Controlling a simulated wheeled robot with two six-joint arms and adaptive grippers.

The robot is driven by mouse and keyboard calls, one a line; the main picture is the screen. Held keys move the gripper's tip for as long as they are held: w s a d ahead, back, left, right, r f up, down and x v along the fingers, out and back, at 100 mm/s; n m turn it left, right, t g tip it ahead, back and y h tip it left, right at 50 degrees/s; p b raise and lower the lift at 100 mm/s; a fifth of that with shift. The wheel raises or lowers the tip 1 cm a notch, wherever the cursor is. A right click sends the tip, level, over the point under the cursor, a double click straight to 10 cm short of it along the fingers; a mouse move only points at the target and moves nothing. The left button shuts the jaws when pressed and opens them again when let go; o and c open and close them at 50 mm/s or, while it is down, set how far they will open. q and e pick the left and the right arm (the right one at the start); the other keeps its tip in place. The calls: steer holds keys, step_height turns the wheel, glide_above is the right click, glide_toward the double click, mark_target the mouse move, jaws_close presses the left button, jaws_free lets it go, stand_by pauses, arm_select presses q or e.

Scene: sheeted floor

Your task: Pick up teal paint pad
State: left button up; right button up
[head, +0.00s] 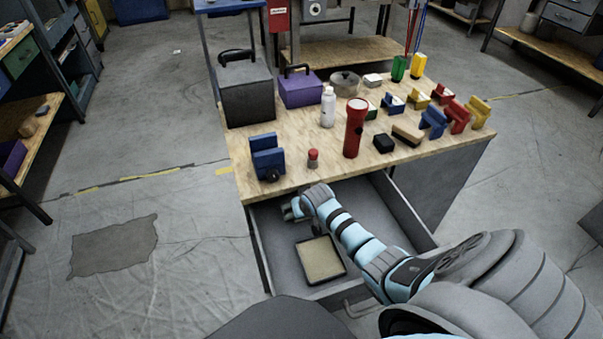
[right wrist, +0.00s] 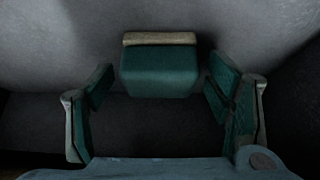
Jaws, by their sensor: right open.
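The teal paint pad (right wrist: 160,74) shows in the right wrist view as a teal block with a beige strip along its far edge. My right gripper (right wrist: 159,92) is open, with one finger on each side of the pad. Gaps show between the pad and both fingers, so it is not gripped. In the head view my right gripper (head: 293,209) reaches down into the open drawer (head: 372,210) near its left side. I cannot make out the pad there; the hand and arm likely cover it. My left gripper is in neither view.
A tan pad in a dark tray (head: 321,259) lies in the drawer, in front of my right gripper. The wooden tabletop (head: 330,165) above holds a red flashlight (head: 354,128), a white bottle (head: 328,107), a blue clamp-like item (head: 267,157) and several blocks. The drawer's left wall is close.

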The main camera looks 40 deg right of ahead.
steer(key=shift+w, duration=0.1)
steer(key=c, duration=1.2)
steer(key=shift+c, duration=0.2)
steer(key=shift+r+p, duration=0.55)
steer(key=shift+r, duration=0.05)
step_height(320, 180, up, 3)
steer(key=shift+f+p, duration=0.2)
steer(key=shift+p, duration=0.55)
steer(key=s+d, duration=0.3)
steer(key=d, duration=0.2)
steer(key=s+d+p, duration=0.1)
steer(key=s+d, duration=0.3)
steer(key=d, duration=0.1)
steer(key=s+d, duration=0.3)
steer(key=d, duration=0.1)
steer(key=shift+s+d+f, duration=0.15)
steer(key=shift+s+d, duration=0.05)
steer(key=shift+d, duration=0.2)
